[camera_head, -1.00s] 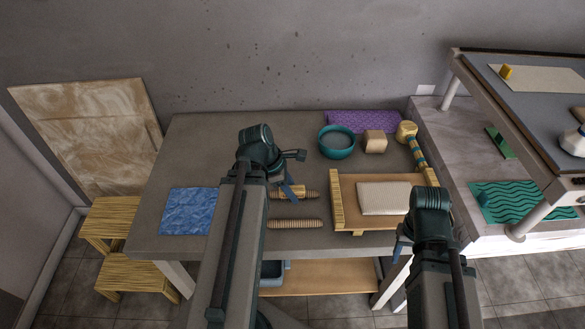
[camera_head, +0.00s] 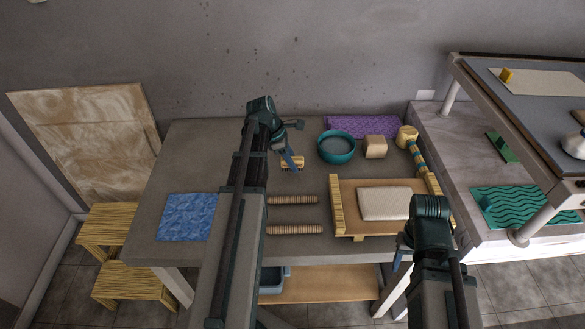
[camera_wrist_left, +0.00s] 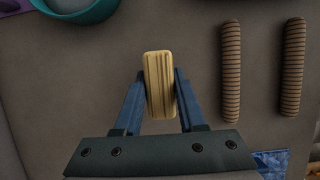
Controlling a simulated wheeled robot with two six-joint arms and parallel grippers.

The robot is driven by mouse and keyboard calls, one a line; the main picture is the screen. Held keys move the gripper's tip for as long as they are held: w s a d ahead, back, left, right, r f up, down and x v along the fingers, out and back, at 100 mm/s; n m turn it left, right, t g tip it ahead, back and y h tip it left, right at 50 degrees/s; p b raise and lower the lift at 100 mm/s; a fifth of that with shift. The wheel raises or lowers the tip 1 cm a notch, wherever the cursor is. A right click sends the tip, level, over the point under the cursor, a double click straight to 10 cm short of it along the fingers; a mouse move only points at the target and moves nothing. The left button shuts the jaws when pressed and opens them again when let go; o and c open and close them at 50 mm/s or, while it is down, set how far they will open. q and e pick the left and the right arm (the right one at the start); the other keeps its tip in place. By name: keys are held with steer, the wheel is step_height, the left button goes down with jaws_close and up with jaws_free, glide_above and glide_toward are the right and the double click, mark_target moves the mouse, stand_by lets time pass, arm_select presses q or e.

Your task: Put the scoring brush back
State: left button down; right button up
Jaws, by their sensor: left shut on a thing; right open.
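The scoring brush (camera_head: 291,163) shows as a yellow, grooved wooden block. My left gripper (camera_head: 289,160) is shut on it over the worktable (camera_head: 210,150), in front of the teal bowl and to its left. In the left wrist view the brush (camera_wrist_left: 159,85) stands lengthwise between the two blue fingers of the left gripper (camera_wrist_left: 159,92). Its underside is hidden, and its height above the table is hard to tell. My right gripper (camera_head: 399,255) is open and empty at the table's front edge, partly hidden by my right arm.
Two ribbed wooden rods (camera_head: 294,200) (camera_head: 295,230) lie parallel nearby. A teal bowl (camera_head: 337,147), a wooden block (camera_head: 375,147) and a purple mat (camera_head: 350,125) are at the back. A wooden board with a pale slab (camera_head: 385,203) lies right. A blue mat (camera_head: 187,217) lies left.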

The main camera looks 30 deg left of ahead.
arm_select(q)
steer(key=f+b, duration=0.3)
steer(key=f, duration=0.1)
steer(key=shift+w+a+b, duration=0.1)
steer(key=shift+w+b, duration=0.15)
steer(key=shift+b, duration=0.15)
steer(key=shift+r, duration=0.2)
steer(key=shift+f, duration=0.1)
steer(key=c, duration=0.5)
jaws_free()
steer(key=shift+a+r+p, duration=0.1)
steer(key=shift+r+p, duration=0.3)
steer(key=shift+p, duration=0.05)
steer(key=p+v, duration=1)
steer(key=v, duration=0.1)
steer(key=shift+r+p, duration=0.25)
steer(key=shift+p, duration=0.05)
